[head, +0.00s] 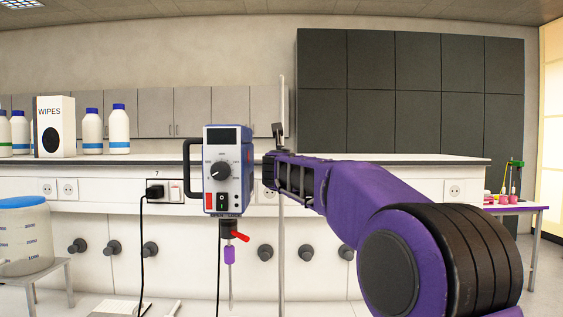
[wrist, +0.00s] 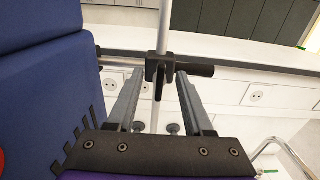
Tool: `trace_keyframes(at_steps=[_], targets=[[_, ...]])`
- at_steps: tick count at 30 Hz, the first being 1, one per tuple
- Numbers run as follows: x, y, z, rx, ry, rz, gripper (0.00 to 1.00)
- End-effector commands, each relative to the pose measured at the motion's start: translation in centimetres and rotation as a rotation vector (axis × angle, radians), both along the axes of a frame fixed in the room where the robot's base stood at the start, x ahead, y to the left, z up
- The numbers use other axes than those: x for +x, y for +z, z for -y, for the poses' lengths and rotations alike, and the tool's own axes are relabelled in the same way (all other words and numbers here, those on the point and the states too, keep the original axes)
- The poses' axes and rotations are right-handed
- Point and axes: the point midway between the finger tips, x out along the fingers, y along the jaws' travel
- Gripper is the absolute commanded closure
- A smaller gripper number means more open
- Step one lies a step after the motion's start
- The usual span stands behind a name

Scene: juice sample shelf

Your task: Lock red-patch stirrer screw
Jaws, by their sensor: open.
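The blue stirrer (head: 228,170) has a dial and a red patch (head: 208,201) at the lower left of its front. Its blue housing (wrist: 40,80) fills the left of the wrist view. A dark clamp (wrist: 158,68) sits on the upright metal rod (wrist: 163,25), with a horizontal bar (wrist: 122,62) toward the stirrer. A black cylindrical piece (wrist: 200,70) sticks out right of the clamp, and a small dark lever-like piece (wrist: 158,92) hangs below it. My gripper (wrist: 160,74) is open, with one finger each side of the clamp; contact cannot be told. In the head view my gripper (head: 273,167) is beside the stirrer.
A red lever (head: 240,237) and purple piece (head: 230,254) are below the stirrer. A white bench (head: 400,172) runs behind, with a wipes box (head: 55,127) and bottles (head: 119,128). A translucent bucket (head: 25,240) is at left. A power cord (head: 141,240) hangs nearby.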

Motion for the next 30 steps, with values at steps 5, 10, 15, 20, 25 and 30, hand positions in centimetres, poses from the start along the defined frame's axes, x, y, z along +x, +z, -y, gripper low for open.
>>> trace_keyframes(at_steps=[5, 10, 15, 20, 25, 30], targets=[[0.0, 0.0, 0.0, 0.0, 0.0, 0.0, 0.48], [-0.01, 0.0, 0.0, 0.0, 0.0, 0.0, 0.76], [-0.01, 0.0, 0.0, 0.0, 0.0, 0.0, 1.0], [-0.01, 0.0, -0.01, 0.0, 0.0, 0.0, 1.0], [-0.02, -0.02, -0.01, 0.009, 0.0, 0.0, 1.0], [-0.02, -0.06, 0.0, 0.054, 0.001, 0.001, 1.0]])
